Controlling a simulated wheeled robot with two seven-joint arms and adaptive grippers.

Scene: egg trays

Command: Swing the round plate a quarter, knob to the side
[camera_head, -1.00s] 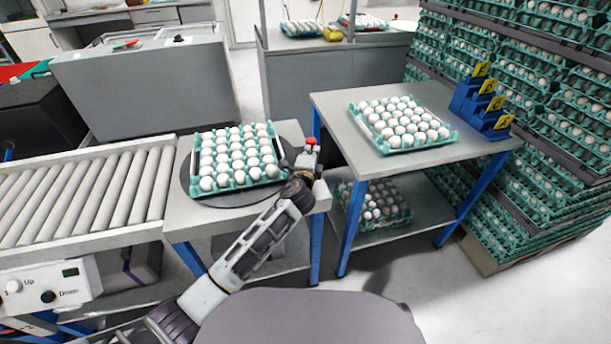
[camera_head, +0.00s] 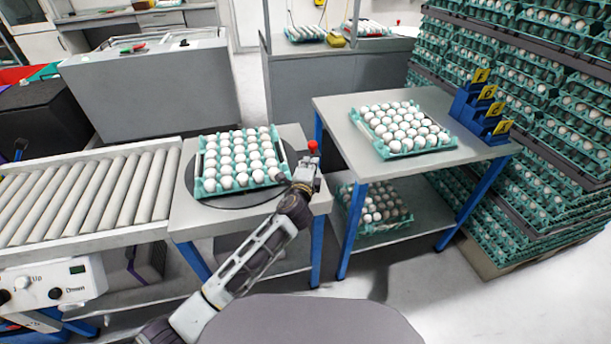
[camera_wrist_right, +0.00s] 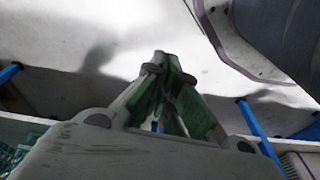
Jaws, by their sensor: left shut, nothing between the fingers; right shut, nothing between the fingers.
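The round plate (camera_head: 228,202) is a dark grey disc lying flat on the left table. A teal tray of white eggs (camera_head: 240,160) sits on it and covers most of it. A red knob (camera_head: 313,146) stands at the plate's right side. My left gripper (camera_head: 308,166) is right at the knob, just below it in the head view. It is shut with nothing held, and I cannot tell whether it touches the knob. My right gripper (camera_wrist_right: 160,68) shows only in the right wrist view, shut and empty above the floor.
A roller conveyor (camera_head: 88,195) adjoins the table on the left. A second table (camera_head: 335,125) on the right bears another egg tray (camera_head: 402,130) and blue numbered holders (camera_head: 470,105). Stacked egg trays (camera_head: 560,120) rise at the far right. Open floor (camera_head: 400,285) lies in front.

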